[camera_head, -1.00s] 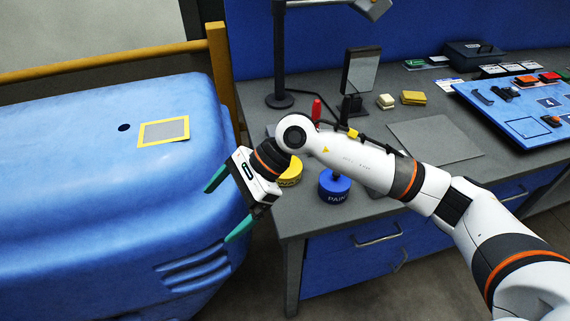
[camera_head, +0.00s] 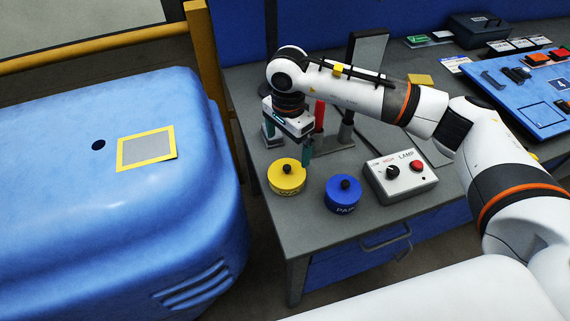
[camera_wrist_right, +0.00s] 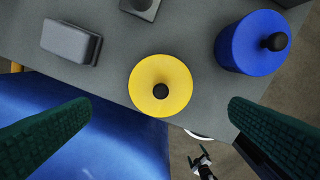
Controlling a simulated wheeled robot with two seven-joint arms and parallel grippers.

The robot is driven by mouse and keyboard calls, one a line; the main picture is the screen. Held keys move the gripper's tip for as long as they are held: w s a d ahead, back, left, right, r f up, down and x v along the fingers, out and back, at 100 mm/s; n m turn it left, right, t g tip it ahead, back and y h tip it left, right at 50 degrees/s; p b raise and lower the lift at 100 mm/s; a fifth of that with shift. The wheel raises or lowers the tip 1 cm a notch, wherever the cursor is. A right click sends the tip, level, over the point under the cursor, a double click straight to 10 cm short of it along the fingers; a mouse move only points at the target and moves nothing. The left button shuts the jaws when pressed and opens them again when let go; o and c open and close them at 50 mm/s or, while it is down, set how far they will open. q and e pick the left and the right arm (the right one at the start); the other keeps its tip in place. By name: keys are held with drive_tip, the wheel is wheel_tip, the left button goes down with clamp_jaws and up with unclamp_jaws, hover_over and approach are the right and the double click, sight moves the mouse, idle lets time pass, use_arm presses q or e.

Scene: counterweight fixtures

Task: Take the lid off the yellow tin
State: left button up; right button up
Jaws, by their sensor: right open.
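The yellow tin (camera_head: 286,180) stands upright near the left front corner of the bench, its lid on with a black knob on top. In the right wrist view the yellow lid (camera_wrist_right: 150,80) lies between the two fingers, seen from above. My right gripper (camera_head: 288,146) is open and empty, pointing down above and just behind the tin. Its green fingers also show in the right wrist view (camera_wrist_right: 158,120), apart from the lid. My left gripper is not seen in the head view.
A blue tin (camera_head: 343,194) with a black knob stands just right of the yellow one. A lamp control box (camera_head: 399,178) is further right, and a red cylinder (camera_head: 319,115) stands behind. A large blue housing (camera_head: 90,200) lies left of the bench.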

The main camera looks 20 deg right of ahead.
sight(287, 167)
drive_tip(key=f+p, duration=0.1)
drive_tip(key=f, duration=0.2)
drive_tip(key=shift+s+f, duration=0.1)
drive_tip(key=shift+s, duration=0.1)
wheel_tip(287, 167, down, 5)
drive_tip(key=p, duration=0.2)
drive_tip(key=shift+a+p, duration=0.1)
drive_tip(key=shift+p, duration=0.3)
drive_tip(key=shift+f, duration=0.25)
drive_tip(key=shift+w+f, duration=0.1)
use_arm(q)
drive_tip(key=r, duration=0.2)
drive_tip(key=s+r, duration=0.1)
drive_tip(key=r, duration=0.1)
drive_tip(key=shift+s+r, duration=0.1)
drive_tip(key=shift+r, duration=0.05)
use_arm(e)
drive_tip(key=c, duration=0.7)
